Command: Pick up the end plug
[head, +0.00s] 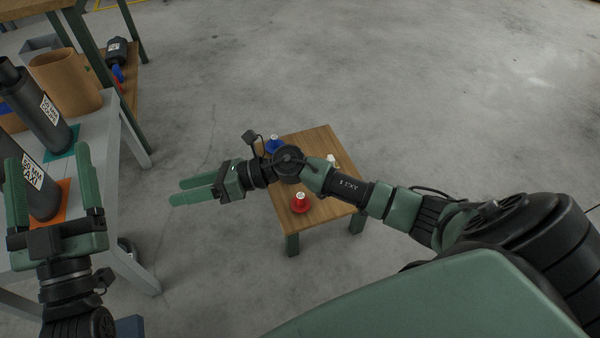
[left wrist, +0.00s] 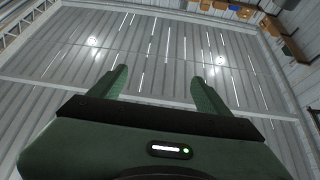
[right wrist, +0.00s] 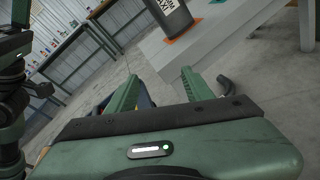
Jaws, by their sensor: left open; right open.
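Three small plugs are on a low wooden table in the head view: a red one (head: 300,201) at the near left, a blue one (head: 274,144) at the far left and a whitish one (head: 332,160) on the right, partly hidden by my right arm. My right gripper (head: 175,192) is open and empty, in the air left of the low table, with its fingers pointing left. My left gripper (head: 48,155) is open and empty at the far left, its fingers pointing up in the picture.
The low wooden table (head: 326,143) stands on open concrete floor. At left, a grey bench (head: 113,170) holds dark labelled mufflers (head: 38,111) on coloured mats and a brown container (head: 66,82). My right arm passes over the low table.

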